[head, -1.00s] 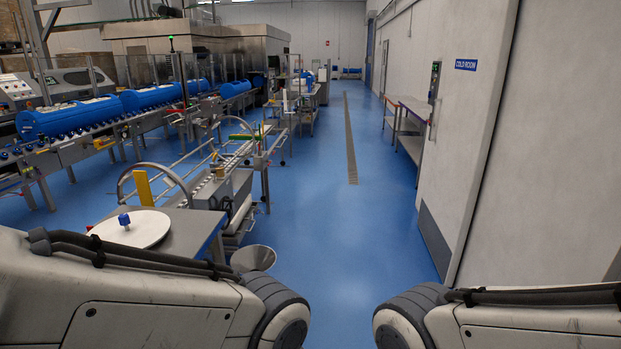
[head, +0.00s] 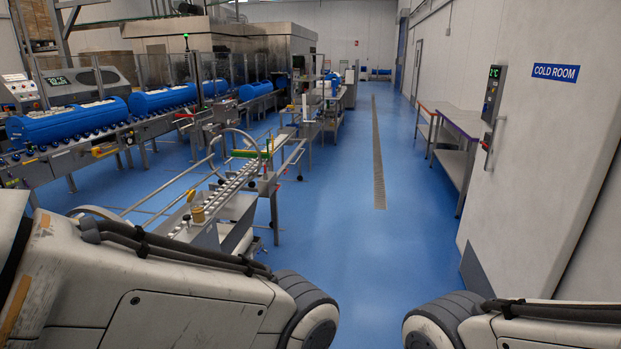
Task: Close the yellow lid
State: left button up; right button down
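No yellow lid can be made out in the head view. My two arms fill the lower left and lower right of the view. Both of my grippers are out of view, so I cannot see whether they hold anything.
A roller conveyor (head: 215,205) with bent steel rails stands ahead on the left. A steel side table (head: 462,128) and the cold room door (head: 535,150) are on the right. The blue floor (head: 345,240) between is clear.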

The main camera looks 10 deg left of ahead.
aim_at(191, 196)
jog(key=i, duration=3.1)
jog(key=u, duration=1.4)
